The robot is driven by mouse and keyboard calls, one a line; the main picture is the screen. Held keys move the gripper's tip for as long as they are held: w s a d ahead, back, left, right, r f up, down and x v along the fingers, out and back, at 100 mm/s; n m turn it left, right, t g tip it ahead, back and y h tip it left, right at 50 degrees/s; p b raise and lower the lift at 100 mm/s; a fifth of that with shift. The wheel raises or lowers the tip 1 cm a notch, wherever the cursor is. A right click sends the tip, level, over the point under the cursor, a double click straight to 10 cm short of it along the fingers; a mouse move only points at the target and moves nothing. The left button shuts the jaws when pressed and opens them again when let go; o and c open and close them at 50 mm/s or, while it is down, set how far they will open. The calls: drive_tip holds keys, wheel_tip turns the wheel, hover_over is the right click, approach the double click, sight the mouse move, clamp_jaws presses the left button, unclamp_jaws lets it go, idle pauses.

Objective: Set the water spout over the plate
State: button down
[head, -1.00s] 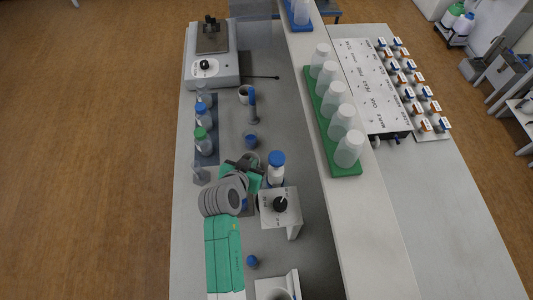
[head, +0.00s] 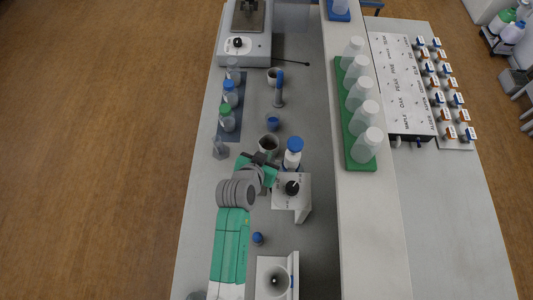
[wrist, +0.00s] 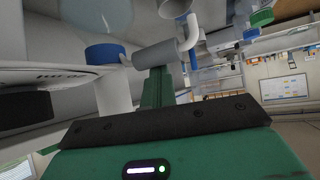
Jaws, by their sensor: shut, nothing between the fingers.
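My gripper (head: 264,158) is shut and empty, low over the bench. It is left of a white bottle with a blue cap (head: 294,148) and just on the near side of a grey-green cup (head: 269,144); I cannot tell whether it touches either. In the wrist view, a bent white tube (wrist: 191,34) shows beside a grey cylinder (wrist: 156,54); it may be the water spout, but I cannot be sure. A device at the far end has a dark square plate (head: 248,14), which may be the plate, with a thin dark rod (head: 292,62) beside it.
A white box with a black knob (head: 292,188) stands right of my gripper. Capped bottles (head: 228,118) stand on the left. A blue cup (head: 273,123) and a blue-topped cylinder (head: 279,90) lie beyond. A raised shelf (head: 352,215) bounds the right.

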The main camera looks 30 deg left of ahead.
drive_tip(key=shift+s+f, duration=0.1)
idle(0.4)
drive_tip(key=shift+s+a, duration=0.45)
drive_tip(key=shift+a, duration=0.1)
drive_tip(key=s+d+r+p, duration=0.4)
drive_tip(key=s+r+p, duration=0.2)
drive_tip(key=s+p, duration=0.1)
drive_tip(key=shift+p, duration=0.7)
drive_tip(key=shift+r, duration=0.1)
